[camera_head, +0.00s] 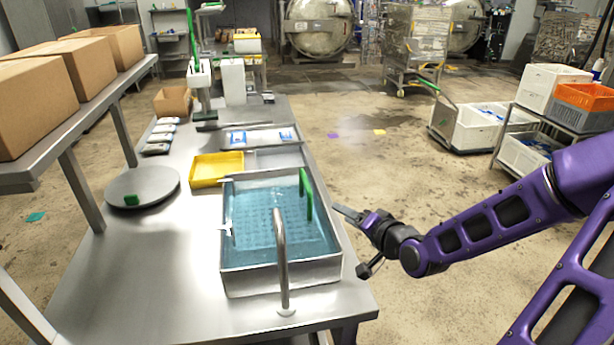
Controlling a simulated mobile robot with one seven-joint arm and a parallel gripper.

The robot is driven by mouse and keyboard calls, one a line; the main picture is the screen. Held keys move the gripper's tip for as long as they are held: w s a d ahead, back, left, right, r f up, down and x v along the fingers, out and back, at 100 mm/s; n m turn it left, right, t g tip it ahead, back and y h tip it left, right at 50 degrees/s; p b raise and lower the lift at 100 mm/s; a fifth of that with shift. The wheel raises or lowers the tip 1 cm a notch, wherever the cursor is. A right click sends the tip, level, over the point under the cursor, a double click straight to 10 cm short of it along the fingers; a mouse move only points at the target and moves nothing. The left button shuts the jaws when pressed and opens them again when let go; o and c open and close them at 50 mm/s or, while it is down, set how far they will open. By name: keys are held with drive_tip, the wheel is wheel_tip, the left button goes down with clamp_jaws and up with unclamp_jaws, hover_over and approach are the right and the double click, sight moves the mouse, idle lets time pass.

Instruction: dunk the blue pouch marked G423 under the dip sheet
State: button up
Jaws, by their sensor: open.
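A steel basin (281,278) of bluish water stands on the steel table. A dotted, perforated-looking sheet (262,222) shows in the water and may be the dip sheet; a green handle (306,194) rises at the basin's right side. Blue-and-white flat packs (261,136) lie in a shallow tray behind the basin. Their marks are too small to read, so I cannot tell which is G423. My gripper (346,213) is open and seems empty, just right of the basin and beyond the table's right edge.
A curved tap (280,255) stands at the basin's front. A yellow tray (217,169) sits behind the basin, a round steel plate (143,186) to its left. Cardboard boxes (88,64) fill a raised shelf at left. Open floor (400,165) lies right of the table.

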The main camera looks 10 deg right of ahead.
sight(305, 179)
drive_tip(key=shift+t+y, duration=0.5)
drive_tip(key=r+b+x, duration=0.1)
drive_tip(key=x, duration=0.4)
drive_tip(key=r+b+x, duration=0.1)
drive_tip(key=x, duration=0.5)
drive_tip(key=a+r+b+x, duration=0.1)
drive_tip(key=x, duration=0.4)
drive_tip(key=shift+w+a+r, duration=0.15)
drive_tip(key=shift+w+a, duration=0.05)
drive_tip(key=shift+w, duration=0.15)
drive_tip(key=shift+c, duration=0.3)
clamp_jaws()
